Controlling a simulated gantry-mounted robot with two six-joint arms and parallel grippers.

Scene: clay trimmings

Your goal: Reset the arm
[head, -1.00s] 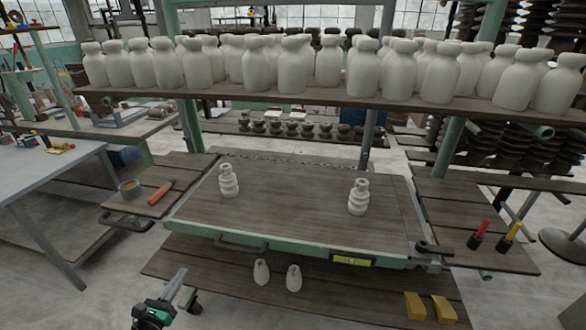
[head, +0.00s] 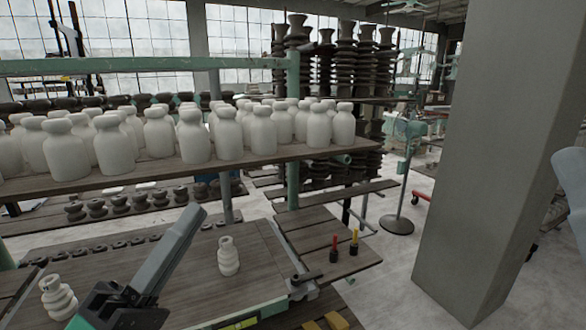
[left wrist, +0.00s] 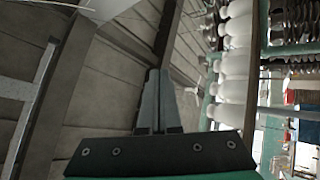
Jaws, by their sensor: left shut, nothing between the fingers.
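My left gripper (head: 180,245) rises from the bottom left in the head view, in front of the wooden workbench, with its fingers pointing up and right. It is shut and empty. In the left wrist view its fingers (left wrist: 154,100) lie together with nothing between them. A ribbed white insulator (head: 229,256) stands upright on the bench to the right of the gripper. Another ribbed white insulator (head: 57,298) stands at the lower left, left of my gripper.
A shelf (head: 300,151) full of white bottle-shaped pieces runs behind the bench. A side board (head: 312,230) holds a red-handled tool (head: 334,248) and a yellow-handled tool (head: 354,242). A thick grey pillar (head: 490,150) stands at right. Open floor lies between board and pillar.

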